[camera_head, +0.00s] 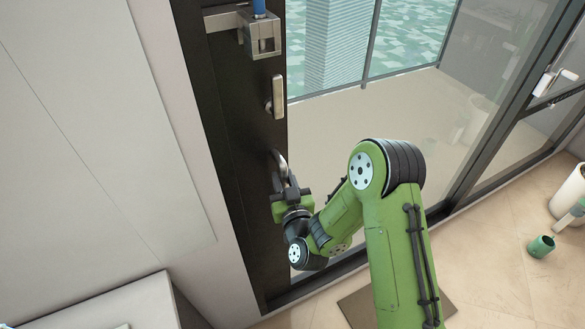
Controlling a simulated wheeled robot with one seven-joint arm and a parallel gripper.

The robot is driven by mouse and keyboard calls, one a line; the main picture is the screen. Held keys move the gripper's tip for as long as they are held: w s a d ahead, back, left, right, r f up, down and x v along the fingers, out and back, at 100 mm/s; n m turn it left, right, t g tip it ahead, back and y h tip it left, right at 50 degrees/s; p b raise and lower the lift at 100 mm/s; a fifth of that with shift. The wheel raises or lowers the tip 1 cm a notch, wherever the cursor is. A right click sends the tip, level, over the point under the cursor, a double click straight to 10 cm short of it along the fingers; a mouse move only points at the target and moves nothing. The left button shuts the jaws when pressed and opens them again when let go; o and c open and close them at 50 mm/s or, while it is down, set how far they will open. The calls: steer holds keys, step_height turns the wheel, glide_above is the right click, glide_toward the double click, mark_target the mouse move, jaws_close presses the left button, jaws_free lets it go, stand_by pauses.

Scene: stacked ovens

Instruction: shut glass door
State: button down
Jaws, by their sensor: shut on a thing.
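A tall dark door frame (235,150) stands at the left of the view, against the pale wall. A curved metal handle (279,162) sits low on its right edge. My gripper (285,180) is shut on this handle, and its fingers partly hide it. A large glazed area (400,110) lies to the right of the dark frame, with a balcony and water behind it. I cannot tell from this view how far the glass door stands from its closed position.
A metal latch plate (277,97) and a boxy bracket (262,36) sit above the handle. Another dark frame with a white handle (550,80) is at the right. A green cup (541,246) and a white container (570,198) stand on the tiled floor at right. A dark mat (360,306) lies below.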

steer(key=shift+a+r, duration=0.15)
steer(key=shift+a, duration=0.05)
steer(key=c, duration=1.3)
jaws_free()
steer(key=shift+c, duration=0.2)
steer(key=o, duration=0.3)
steer(key=shift+s+a, duration=0.1)
steer(key=shift+a, duration=0.1)
steer(key=shift+d, duration=0.1)
steer(key=shift+d, duration=0.1)
